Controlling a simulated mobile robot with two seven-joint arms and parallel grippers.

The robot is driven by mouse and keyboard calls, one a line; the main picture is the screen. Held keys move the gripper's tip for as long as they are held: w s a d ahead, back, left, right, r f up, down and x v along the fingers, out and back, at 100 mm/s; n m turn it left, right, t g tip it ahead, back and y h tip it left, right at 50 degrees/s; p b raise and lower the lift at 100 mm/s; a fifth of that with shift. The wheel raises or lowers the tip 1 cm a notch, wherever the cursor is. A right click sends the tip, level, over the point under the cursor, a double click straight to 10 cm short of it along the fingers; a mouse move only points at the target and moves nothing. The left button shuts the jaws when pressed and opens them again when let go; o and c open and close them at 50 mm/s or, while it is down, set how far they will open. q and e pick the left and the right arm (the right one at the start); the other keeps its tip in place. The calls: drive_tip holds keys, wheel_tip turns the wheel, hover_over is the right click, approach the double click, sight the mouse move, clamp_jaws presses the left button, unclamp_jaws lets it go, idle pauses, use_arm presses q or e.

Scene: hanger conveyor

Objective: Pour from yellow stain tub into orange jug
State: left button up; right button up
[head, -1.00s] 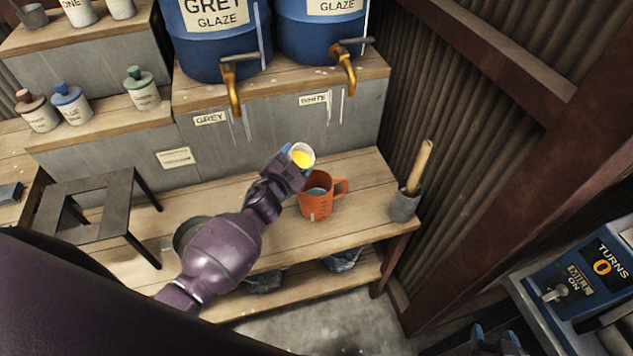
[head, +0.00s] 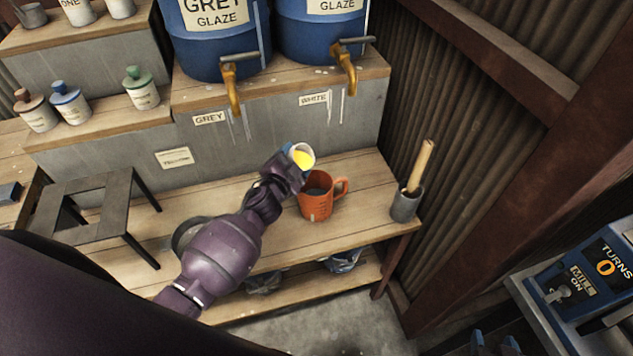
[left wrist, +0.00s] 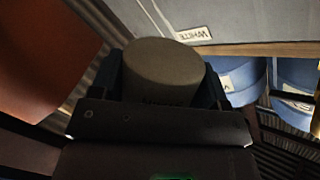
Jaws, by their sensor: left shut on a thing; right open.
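The yellow stain tub (head: 304,157) is a small pale cup with bright yellow inside. My left gripper (head: 290,166) is shut on it and holds it above the bench, just up and left of the jug, tilted with its mouth towards the jug. In the left wrist view the tub (left wrist: 163,75) sits between the fingers, its contents hidden. The orange jug (head: 318,204) stands upright on the wooden bench with its handle to the right. Something greyish shows inside it; no yellow stream is visible. My right gripper (head: 492,345) is open at the bottom edge, mostly cut off.
Blue grey-glaze and white-glaze barrels with brass taps (head: 230,88) stand above the bench. A grey pot (head: 406,204) with a wooden stick is right of the jug. Stain bottles (head: 140,88) and a black stand (head: 95,195) are left. A blue machine (head: 590,275) stands at right.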

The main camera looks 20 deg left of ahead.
use_arm(q)
drive_tip(key=shift+m, duration=0.4)
drive_tip(key=shift+m+b, duration=0.5)
drive_tip(key=shift+b, duration=0.05)
idle(0.5)
drive_tip(key=shift+m+b, duration=0.3)
drive_tip(key=shift+m, duration=0.3)
drive_tip(key=shift+f+m+t+b, duration=0.1)
drive_tip(key=shift+m+t+b, duration=0.2)
drive_tip(key=shift+m+b, duration=0.1)
drive_tip(key=shift+d, duration=0.1)
idle(0.5)
